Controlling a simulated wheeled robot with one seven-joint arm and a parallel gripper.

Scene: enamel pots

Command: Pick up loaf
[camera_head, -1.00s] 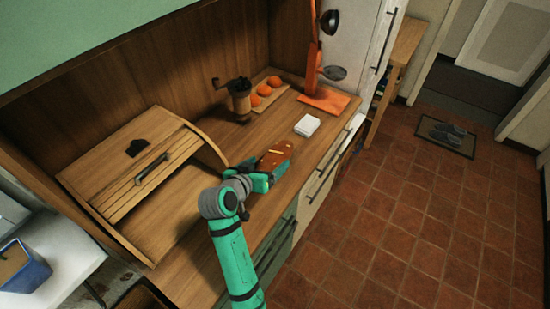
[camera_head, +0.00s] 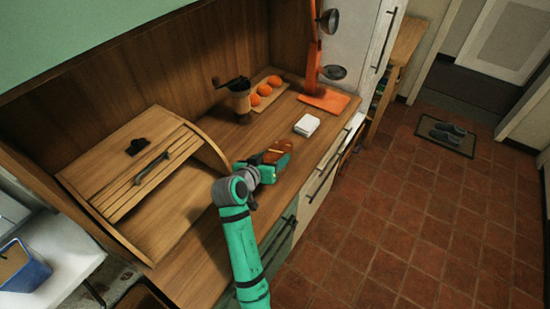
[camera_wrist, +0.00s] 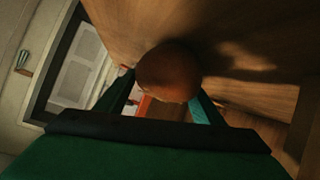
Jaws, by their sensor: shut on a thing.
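The loaf (camera_head: 272,156) is brown and sits between the fingers of my gripper (camera_head: 277,160) over the right part of the wooden counter. In the wrist view the loaf (camera_wrist: 168,70) shows as a rounded brown end between the two fingers, and my gripper (camera_wrist: 165,98) is shut on it. The head view does not show clearly whether the loaf touches the counter. Its far end is hidden in the wrist view.
A wooden bread box (camera_head: 135,170) stands left on the counter (camera_head: 185,245). A coffee grinder (camera_head: 240,100), oranges (camera_head: 265,90) on a board, a white block (camera_head: 307,125) and an orange stand (camera_head: 323,98) are behind. Bare counter lies between the loaf and the grinder.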

